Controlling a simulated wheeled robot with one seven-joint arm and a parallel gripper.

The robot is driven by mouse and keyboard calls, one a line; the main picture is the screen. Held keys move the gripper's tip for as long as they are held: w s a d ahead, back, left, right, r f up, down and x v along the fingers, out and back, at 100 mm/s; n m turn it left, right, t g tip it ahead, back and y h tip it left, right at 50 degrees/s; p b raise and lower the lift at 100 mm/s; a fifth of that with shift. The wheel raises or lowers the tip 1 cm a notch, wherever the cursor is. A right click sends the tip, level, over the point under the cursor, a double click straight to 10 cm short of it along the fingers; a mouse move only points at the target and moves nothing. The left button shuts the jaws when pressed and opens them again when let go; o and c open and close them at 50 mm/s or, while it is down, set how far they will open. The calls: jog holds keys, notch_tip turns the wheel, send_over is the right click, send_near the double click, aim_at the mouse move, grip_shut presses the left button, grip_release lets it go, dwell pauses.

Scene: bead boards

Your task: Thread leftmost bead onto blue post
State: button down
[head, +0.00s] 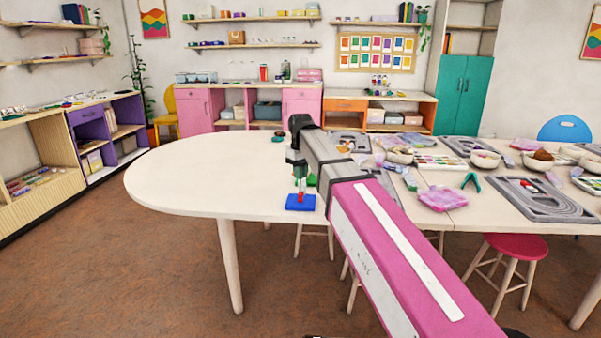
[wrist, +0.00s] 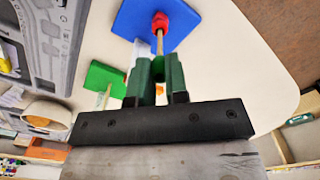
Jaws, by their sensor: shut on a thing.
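The blue board (head: 300,203) lies on the table near its front edge, with an upright wooden post (wrist: 160,42). A red bead (wrist: 160,22) sits low on this post; it also shows in the head view (head: 301,186). My gripper (wrist: 158,78) is above the blue board, in line with the post. Its dark green fingers are shut on a green bead (wrist: 158,68). The post's upper end is hidden at the bead, so I cannot tell whether the bead is around it. In the head view my gripper (head: 298,170) hides the bead.
A green board (wrist: 103,78) with its own post stands beside the blue one. A grey bead tray (wrist: 45,40) lies farther off. Bowls (head: 400,156) and a pink case (head: 443,198) lie to the right. The table's left end (head: 200,170) is clear.

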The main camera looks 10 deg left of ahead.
jog(key=shift+f, duration=1.4)
dwell(0.4)
jog(key=c, duration=1.1)
grip_release()
jog(key=shift+o, duration=0.2)
jog(key=shift+r, duration=0.1)
notch_tip(320, 180, up, 11)
jog(key=shift+f, duration=0.2)
